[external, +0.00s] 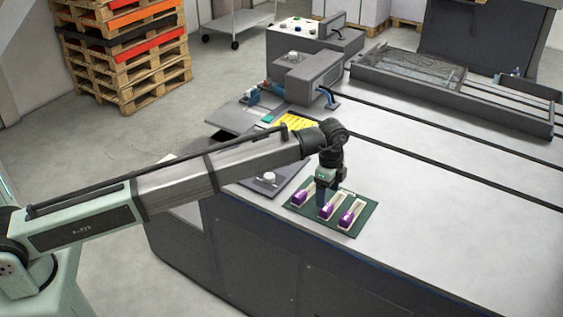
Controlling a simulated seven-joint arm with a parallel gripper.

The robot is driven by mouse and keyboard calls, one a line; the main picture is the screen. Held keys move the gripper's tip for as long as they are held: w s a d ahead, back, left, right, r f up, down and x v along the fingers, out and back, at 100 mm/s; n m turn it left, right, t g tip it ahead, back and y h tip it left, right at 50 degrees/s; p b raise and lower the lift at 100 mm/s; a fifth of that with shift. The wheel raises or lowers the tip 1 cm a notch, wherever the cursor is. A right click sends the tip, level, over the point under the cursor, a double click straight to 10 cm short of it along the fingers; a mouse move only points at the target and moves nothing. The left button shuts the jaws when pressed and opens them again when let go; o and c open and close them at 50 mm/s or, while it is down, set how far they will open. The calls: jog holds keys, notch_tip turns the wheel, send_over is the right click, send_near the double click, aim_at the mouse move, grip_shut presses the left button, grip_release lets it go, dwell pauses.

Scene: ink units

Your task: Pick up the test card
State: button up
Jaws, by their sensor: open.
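My gripper (322,196) points down over a dark green mat (362,226) on the machine's top, near its front edge. It is open, with its fingers low, close to the left and middle of three purple-and-cream units on the mat. I cannot tell if the fingers touch any of them. The units are a left one (299,197), a middle one (328,211) and a right one (347,218). A yellow card-like sheet (293,121) lies farther back, behind my arm and partly hidden by it. I cannot tell for sure which thing is the test card.
A dark plate with a white knob (269,178) lies left of the mat. Grey machine housings (307,75) and a button panel (296,33) stand at the back. Black rails (440,170) cross the white top (440,215), which is clear right of the mat.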

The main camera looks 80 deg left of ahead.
aim_at(327, 206)
jog(key=shift+w+d+f, duration=0.1)
jog(key=shift+d+f, duration=0.05)
jog(key=shift+f, duration=3.15)
jog(key=c, duration=1)
jog(key=shift+r, duration=0.15)
jog(key=shift+c, duration=0.2)
